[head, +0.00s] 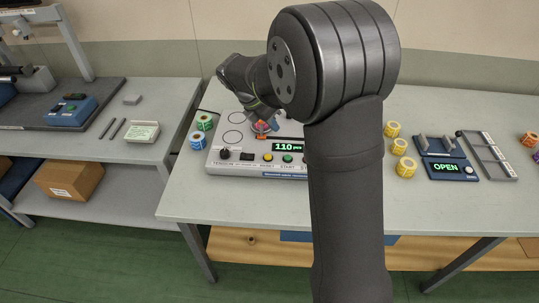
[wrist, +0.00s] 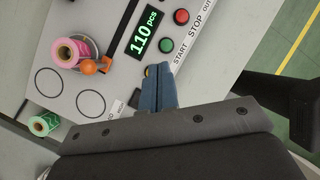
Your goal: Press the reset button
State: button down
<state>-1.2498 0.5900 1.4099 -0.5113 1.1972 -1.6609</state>
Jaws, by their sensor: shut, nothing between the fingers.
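The rewinder (head: 213,160) stands on the table with a lit display (head: 288,147) that reads 110 pcs. The yellow reset button (head: 268,157) is on its front panel, left of the green start button (head: 287,158). In the wrist view only a sliver of yellow (wrist: 146,71) shows at the edge of my fingers. My gripper (wrist: 158,68) is shut and empty, its blue fingertips over or close to the reset button. I cannot tell whether they touch it. The green button (wrist: 166,45) and red stop button (wrist: 181,17) are clear of the fingers.
A pink label roll (wrist: 68,52) sits on the rewinder beside an orange part (wrist: 92,67). A black knob (head: 225,153) and a black switch (head: 247,156) are left of the reset button. Blue (head: 198,141) and green (head: 204,122) rolls stand left of the machine.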

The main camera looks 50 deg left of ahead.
aim_at(265, 158)
jog(key=n+t, duration=0.1)
jog(key=n, duration=0.2)
jog(key=s+a+f+n+t+y, duration=0.1)
jog(key=n, duration=0.2)
jog(key=n+t, duration=0.2)
jog(key=shift+s+a+f+n, duration=0.2)
jog(key=shift+a+f+n, duration=0.05)
jog(key=shift+f+n, duration=0.15)
jog(key=shift+f, duration=4.4)
jog(key=shift+f, duration=0.4)
